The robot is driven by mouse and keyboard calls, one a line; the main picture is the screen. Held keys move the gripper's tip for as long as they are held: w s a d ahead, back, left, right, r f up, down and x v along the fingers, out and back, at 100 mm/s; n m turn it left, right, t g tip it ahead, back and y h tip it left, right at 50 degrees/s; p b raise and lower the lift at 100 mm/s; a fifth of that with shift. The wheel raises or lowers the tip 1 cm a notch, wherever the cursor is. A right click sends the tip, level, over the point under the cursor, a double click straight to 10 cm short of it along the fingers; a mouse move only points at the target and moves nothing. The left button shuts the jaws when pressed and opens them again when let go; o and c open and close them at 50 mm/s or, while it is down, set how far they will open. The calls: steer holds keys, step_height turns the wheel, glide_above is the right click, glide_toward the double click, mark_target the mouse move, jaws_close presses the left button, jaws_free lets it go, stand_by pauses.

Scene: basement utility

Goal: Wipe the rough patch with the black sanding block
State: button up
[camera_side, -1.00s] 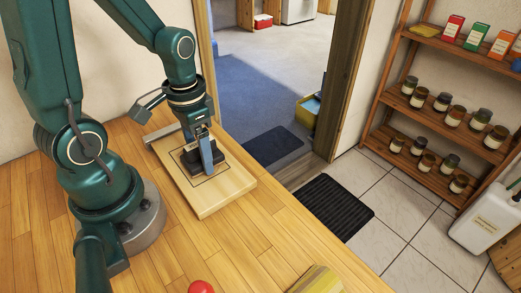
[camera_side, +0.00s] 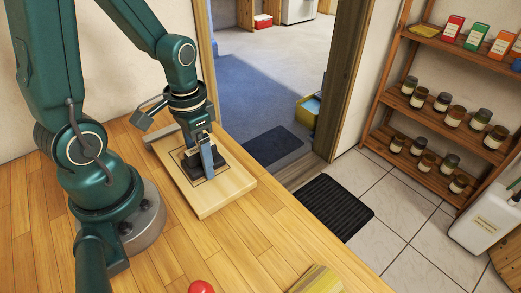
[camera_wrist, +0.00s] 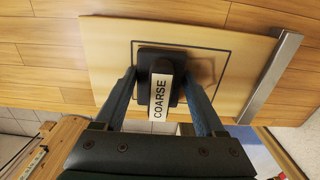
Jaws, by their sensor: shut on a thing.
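My gripper (camera_side: 202,155) is shut on the black sanding block (camera_side: 190,160), with one finger on each side of it. In the wrist view the block (camera_wrist: 146,88) carries a white label reading "COARSE" between my fingers. The block is at a pale wooden board (camera_side: 215,199), inside a thin dark outlined rectangle. I cannot tell for sure whether it touches the surface. In the wrist view a darker brownish rough patch (camera_wrist: 205,70) shows inside the outline, right of the block; the block may hide part of it.
A metal strip (camera_wrist: 270,77) runs along one end of the board. A red round object (camera_side: 201,287) and a yellow item (camera_side: 318,280) lie at the near bench edge. The bench between them and the board is clear. Shelves with jars (camera_side: 454,115) stand far right.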

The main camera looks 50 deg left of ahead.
mark_target(185, 147)
steer(key=shift+a+r, duration=0.5)
steer(key=shift+a, duration=0.05)
steer(key=shift+a+f, duration=0.15)
steer(key=shift+a, duration=1.35)
steer(key=shift+a+f, duration=0.2)
steer(key=shift+a, duration=0.75)
steer(key=shift+a+f, duration=0.2)
steer(key=shift+a, duration=0.7)
steer(key=shift+d+r, duration=0.2)
steer(key=shift+d, duration=1.05)
steer(key=shift+d+r, duration=0.15)
steer(key=shift+d, duration=0.65)
steer(key=shift+d+r, duration=0.1)
steer(key=shift+d, duration=1.05)
steer(key=shift+d+f, duration=0.3)
steer(key=shift+d, duration=0.05)
steer(key=shift+d+r, duration=0.15)
steer(key=shift+d, duration=0.8)
steer(key=shift+d+r, duration=0.15)
steer(key=shift+d, duration=0.8)
steer(key=shift+d+r, duration=0.2)
step_height(185, 147, up, 7)
steer(key=shift+r, duration=0.15)
